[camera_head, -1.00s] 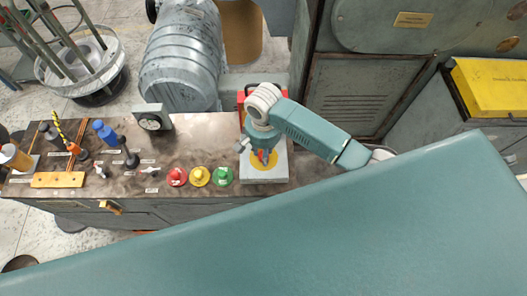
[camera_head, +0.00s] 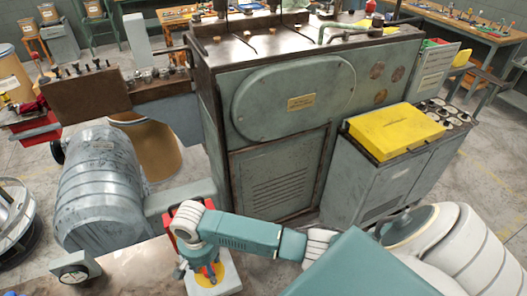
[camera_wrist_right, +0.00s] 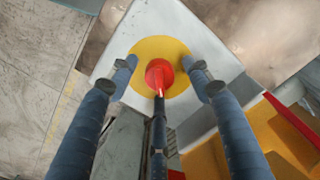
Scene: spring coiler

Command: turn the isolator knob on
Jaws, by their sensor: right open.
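The isolator knob (camera_wrist_right: 158,75) is red and sits on a round yellow plate on a pale grey box (camera_wrist_right: 214,52) in the right wrist view. My right gripper (camera_wrist_right: 162,70) is open, with its dark blue fingers on either side of the knob. A third dark finger points at the knob from below in the picture; whether any finger touches it I cannot tell. In the head view the right gripper (camera_head: 195,268) is over the box at the bottom, and it largely hides the knob. The yellow plate (camera_head: 216,270) shows partly there. My left gripper is not in view.
A bench top (camera_head: 130,274) with a dial gauge (camera_head: 74,272) lies left of the box. A ribbed grey motor (camera_head: 100,190) stands behind it. A tall grey machine cabinet (camera_head: 275,165) and a yellow box (camera_head: 396,130) stand to the right. A red part (camera_head: 180,218) is close behind the gripper.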

